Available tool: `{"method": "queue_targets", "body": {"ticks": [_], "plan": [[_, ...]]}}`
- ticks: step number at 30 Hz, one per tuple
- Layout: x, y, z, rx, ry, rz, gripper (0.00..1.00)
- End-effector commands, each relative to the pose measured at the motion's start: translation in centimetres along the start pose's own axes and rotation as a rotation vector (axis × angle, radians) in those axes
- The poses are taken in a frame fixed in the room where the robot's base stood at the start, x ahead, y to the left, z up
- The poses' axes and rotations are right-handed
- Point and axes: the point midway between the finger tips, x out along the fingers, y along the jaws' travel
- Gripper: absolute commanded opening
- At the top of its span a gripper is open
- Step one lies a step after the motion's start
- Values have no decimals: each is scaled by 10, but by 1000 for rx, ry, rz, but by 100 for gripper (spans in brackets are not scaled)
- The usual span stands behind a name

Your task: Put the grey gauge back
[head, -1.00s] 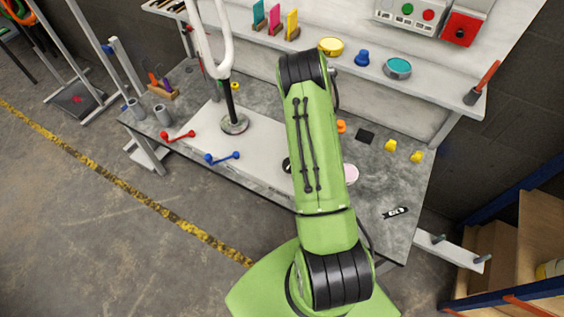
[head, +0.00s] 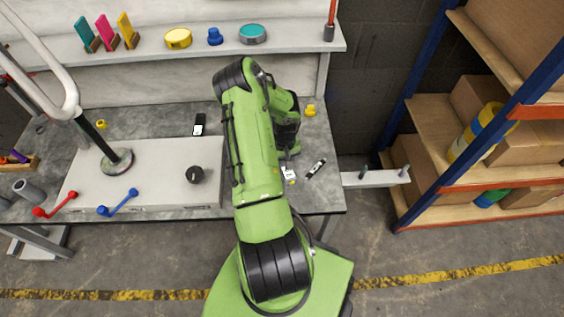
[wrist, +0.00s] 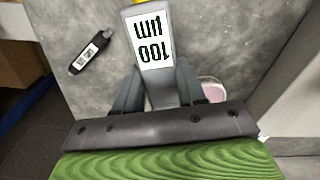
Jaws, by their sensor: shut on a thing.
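The grey gauge (wrist: 160,88) has a white label reading "100 µm", upside down in the wrist view. My gripper (wrist: 158,85) is shut on its grey body, one finger on each side. In the head view the white label of the gauge (head: 288,172) shows below my wrist, over the right part of the grey bench (head: 330,200); I cannot tell whether it touches the top. Teal (head: 84,32), magenta (head: 105,29) and yellow (head: 126,24) upright pieces stand in wooden holders on the shelf above the bench.
A dark labelled tool (head: 316,168) lies right of the gauge; it also shows in the wrist view (wrist: 92,52). A pink disc (wrist: 213,90) lies beside my gripper. A shelving rack (head: 455,130) stands right.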

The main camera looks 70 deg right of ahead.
Motion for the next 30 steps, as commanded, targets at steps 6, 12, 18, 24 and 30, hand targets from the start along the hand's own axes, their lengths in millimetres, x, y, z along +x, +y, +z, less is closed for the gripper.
{"method": "queue_targets", "body": {"ticks": [6, 12, 18, 24, 30], "plan": [[23, 0, 0, 0, 0, -1, 4], [47, 0, 0, 0, -1, 0, 4], [67, 0, 0, 0, -1, -1, 4], [70, 0, 0, 0, 0, 0, 4], [69, 0, 0, 0, 0, 0, 4]]}}
